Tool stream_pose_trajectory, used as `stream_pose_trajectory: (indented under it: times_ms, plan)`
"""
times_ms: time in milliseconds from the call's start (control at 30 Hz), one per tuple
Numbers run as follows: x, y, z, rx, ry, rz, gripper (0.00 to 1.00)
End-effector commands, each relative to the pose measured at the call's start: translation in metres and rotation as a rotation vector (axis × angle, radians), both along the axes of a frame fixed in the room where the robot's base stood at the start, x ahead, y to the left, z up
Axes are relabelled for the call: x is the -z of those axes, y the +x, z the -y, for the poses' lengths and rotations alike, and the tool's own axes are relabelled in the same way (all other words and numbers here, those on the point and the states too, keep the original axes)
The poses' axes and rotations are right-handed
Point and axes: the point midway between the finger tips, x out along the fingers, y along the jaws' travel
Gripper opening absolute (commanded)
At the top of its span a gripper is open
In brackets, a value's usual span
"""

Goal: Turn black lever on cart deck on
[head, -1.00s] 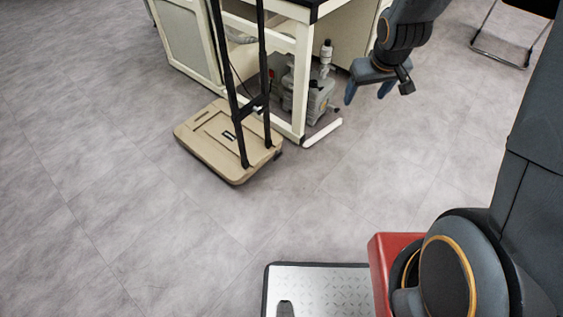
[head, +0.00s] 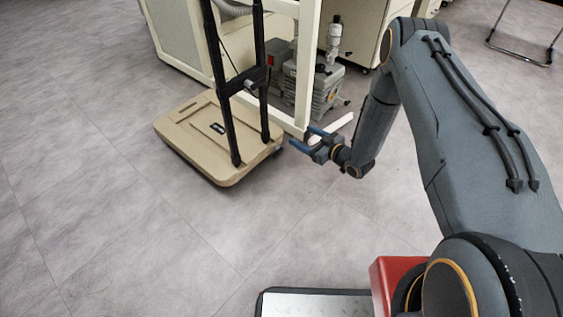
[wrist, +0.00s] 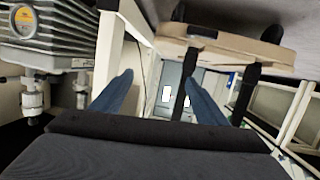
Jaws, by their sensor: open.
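The beige cart deck (head: 178,132) lies low on the floor at the upper left of the head view, with a black upright handle (head: 222,100) at its right side. A small dark piece (head: 217,128) shows on top of the deck; I cannot tell whether it is the black lever. My gripper (head: 307,138) is open and empty, just right of the deck and apart from it. In the wrist view, my gripper's blue fingers (wrist: 158,78) are spread, and the deck (wrist: 225,40) appears beyond them near the top. No lever shows clearly there.
A cream bench frame (head: 303,70) stands behind the cart, its leg close to my gripper. A grey pump (head: 318,88) sits under the bench and shows at the wrist view's upper left (wrist: 50,50). The floor (head: 130,230) left and in front is clear.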

Motion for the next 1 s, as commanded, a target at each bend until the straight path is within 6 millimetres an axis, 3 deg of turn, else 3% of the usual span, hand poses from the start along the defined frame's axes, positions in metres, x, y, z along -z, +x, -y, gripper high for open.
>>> stream_pose_trajectory:
  times_ms: [33,100,300,467,1000]
  plan:
    - [0.035,-0.007,-0.006,-0.024,0.039,0.017,0.67]
    - [0.057,-0.017,-0.013,-0.057,0.093,0.050,0.67]
    - [0.094,-0.041,-0.024,-0.116,0.201,0.107,0.67]
    - [0.100,-0.046,-0.031,-0.134,0.228,0.123,0.67]
    - [0.100,-0.003,-0.085,-0.132,0.228,0.122,0.67]
